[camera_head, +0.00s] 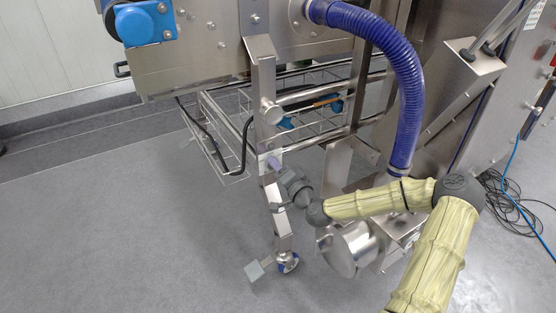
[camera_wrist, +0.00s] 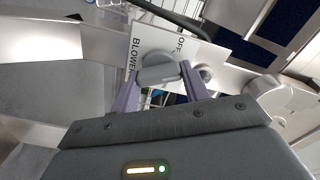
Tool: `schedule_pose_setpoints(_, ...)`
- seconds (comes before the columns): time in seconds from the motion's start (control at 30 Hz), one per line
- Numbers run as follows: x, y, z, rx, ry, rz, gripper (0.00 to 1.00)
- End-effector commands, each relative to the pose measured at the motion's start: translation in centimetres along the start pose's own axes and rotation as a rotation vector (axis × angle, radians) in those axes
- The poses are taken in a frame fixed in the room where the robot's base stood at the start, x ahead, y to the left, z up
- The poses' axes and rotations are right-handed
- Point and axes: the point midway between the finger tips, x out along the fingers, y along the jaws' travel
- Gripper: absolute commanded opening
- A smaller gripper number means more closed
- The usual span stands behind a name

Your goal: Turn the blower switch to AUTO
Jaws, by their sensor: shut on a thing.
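The blower switch is a grey rotary knob (camera_wrist: 158,68) on a white plate (camera_wrist: 205,55) in the wrist view. The plate reads BLOWER along its left part and OFF near its upper edge; no AUTO marking is readable. The two purple fingers of my gripper (camera_wrist: 160,84) are on either side of the knob and are shut on it. Which mark the knob points to is hard to tell. In the head view my gripper (camera_head: 274,163) is at the steel upright (camera_head: 264,80), and the knob is too small to make out there.
A wire basket (camera_head: 228,168) with a black hose and blue-handled tools lies behind the upright. A blue ribbed hose (camera_head: 405,90) runs down to the right, near my arm. A steel motor housing (camera_head: 350,248) is below my arm. The floor at left is clear.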

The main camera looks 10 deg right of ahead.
Motion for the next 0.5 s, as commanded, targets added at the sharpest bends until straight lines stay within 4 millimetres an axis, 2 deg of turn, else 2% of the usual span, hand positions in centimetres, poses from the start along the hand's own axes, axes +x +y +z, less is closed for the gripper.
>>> schedule_pose_setpoints(0.2,-0.08,-0.07,-0.19,0.206,0.001,0.005,0.23)
schedule_pose_setpoints(0.5,-0.07,0.2,-0.07,0.417,0.001,0.004,0.23)
